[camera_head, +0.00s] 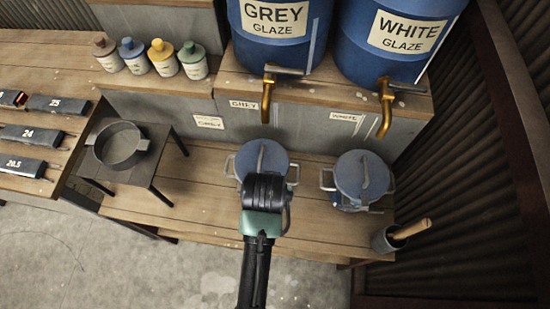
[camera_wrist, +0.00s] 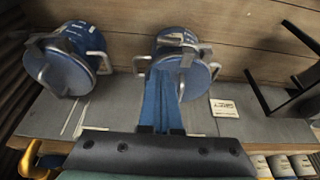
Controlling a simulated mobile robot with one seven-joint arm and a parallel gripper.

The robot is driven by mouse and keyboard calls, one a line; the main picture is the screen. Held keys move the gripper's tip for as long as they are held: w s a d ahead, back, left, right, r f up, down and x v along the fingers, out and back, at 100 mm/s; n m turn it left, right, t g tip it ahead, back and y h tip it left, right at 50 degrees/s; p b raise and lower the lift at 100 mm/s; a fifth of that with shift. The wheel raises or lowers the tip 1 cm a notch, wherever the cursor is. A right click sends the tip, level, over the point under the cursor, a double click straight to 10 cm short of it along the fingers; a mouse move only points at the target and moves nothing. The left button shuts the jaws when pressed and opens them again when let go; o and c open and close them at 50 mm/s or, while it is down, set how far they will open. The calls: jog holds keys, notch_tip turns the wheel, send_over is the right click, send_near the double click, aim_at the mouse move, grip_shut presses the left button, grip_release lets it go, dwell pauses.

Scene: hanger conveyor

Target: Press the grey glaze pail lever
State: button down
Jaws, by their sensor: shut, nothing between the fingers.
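The grey glaze pail (camera_head: 263,158) is a blue lidded pail with side handles, standing on the wooden bench below the grey glaze tank. A narrow grey lever (camera_wrist: 186,60) shows on its lid in the wrist view; in the head view my gripper hides much of the lid's front. My gripper (camera_head: 265,182) is over the near side of this pail, shut and empty. Whether it touches the pail or lever I cannot tell.
The white glaze pail (camera_head: 363,180) stands to the right, with a pot holding a wooden handle (camera_head: 402,235). Brass taps of the grey tank (camera_head: 268,90) and white tank (camera_head: 386,105) overhang behind. A small black table (camera_head: 165,150) with a sieve stands left.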

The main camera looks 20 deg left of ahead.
jog(key=d+x, duration=0.1)
jog(key=x, duration=0.9)
jog(key=shift+a, duration=0.45)
jog(key=shift+s+d+m+h+p, duration=0.15)
jog(key=shift+s+m+h+p, duration=0.15)
jog(key=shift+s+m+p, duration=0.3)
jog(key=s+a+m+g+h, duration=0.1)
jog(key=s+a+m+h, duration=0.1)
jog(key=s+m, duration=0.7)
jog(key=m+h, duration=0.1)
jog(key=m, duration=0.2)
jog(key=shift+a+h, duration=0.3)
jog(key=shift+a, duration=0.05)
jog(key=shift+s, duration=0.25)
jog(key=shift+s+d+p, duration=0.35)
jog(key=shift+s+p, duration=0.2)
jog(key=shift+s, duration=0.1)
